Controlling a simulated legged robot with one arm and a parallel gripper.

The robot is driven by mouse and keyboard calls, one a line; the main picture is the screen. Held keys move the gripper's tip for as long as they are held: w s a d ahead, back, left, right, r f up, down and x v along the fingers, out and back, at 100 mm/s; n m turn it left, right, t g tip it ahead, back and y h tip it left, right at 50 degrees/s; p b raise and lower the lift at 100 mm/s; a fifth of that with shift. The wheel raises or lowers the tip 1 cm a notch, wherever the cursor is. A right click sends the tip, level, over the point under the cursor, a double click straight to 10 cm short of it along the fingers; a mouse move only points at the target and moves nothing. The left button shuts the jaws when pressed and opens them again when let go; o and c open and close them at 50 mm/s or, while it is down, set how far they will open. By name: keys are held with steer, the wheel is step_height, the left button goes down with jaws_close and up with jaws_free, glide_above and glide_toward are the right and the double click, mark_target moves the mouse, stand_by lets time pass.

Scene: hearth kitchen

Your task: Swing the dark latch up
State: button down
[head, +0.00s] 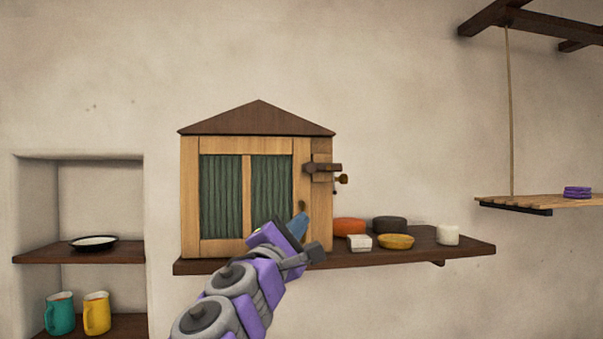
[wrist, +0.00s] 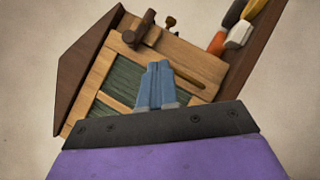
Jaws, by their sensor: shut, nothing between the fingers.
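The dark latch (head: 322,168) lies about level across the right edge of the wooden cabinet's door, near its top. It also shows in the wrist view (wrist: 138,31). The wooden cabinet (head: 189,200) has a dark peaked roof and a door with green ribbed panels. A small round knob (head: 342,179) sits just right of the latch. My gripper (head: 302,222) is shut and empty, in front of the lower right part of the door and below the latch. In the wrist view its blue fingers (wrist: 157,82) are together, apart from the latch.
The dark shelf (head: 465,248) under the cabinet carries an orange piece (head: 349,226), a dark round piece (head: 390,224), a yellow bowl (head: 396,241), a white block (head: 360,242) and a white cup (head: 447,235). A wall niche with mugs is at left. The space before the latch is clear.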

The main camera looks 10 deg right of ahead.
steer(key=a+n+t+y, duration=0.2)
steer(key=a+n, duration=0.1)
steer(key=a, duration=0.3)
steer(key=shift+h, duration=0.4)
steer(key=p+x, duration=0.1)
steer(key=x, duration=0.3)
steer(key=s+d+r+p+x, duration=0.1)
steer(key=p+x, duration=0.1)
steer(key=x, duration=0.3)
steer(key=s+d+p+x, duration=0.1)
steer(key=p+x, duration=0.1)
steer(key=x, duration=0.3)
steer(key=shift+w+d+r, duration=0.1)
steer(key=shift+w+r, duration=0.05)
steer(key=shift+r, duration=0.1)
steer(key=shift+a, duration=0.2)
steer(key=shift+r+m+p, duration=0.15)
steer(key=shift+m+p, duration=0.15)
steer(key=shift+p, duration=0.1)
steer(key=shift+r+m+g+p, duration=0.2)
steer(key=shift+m+g+p, duration=0.2)
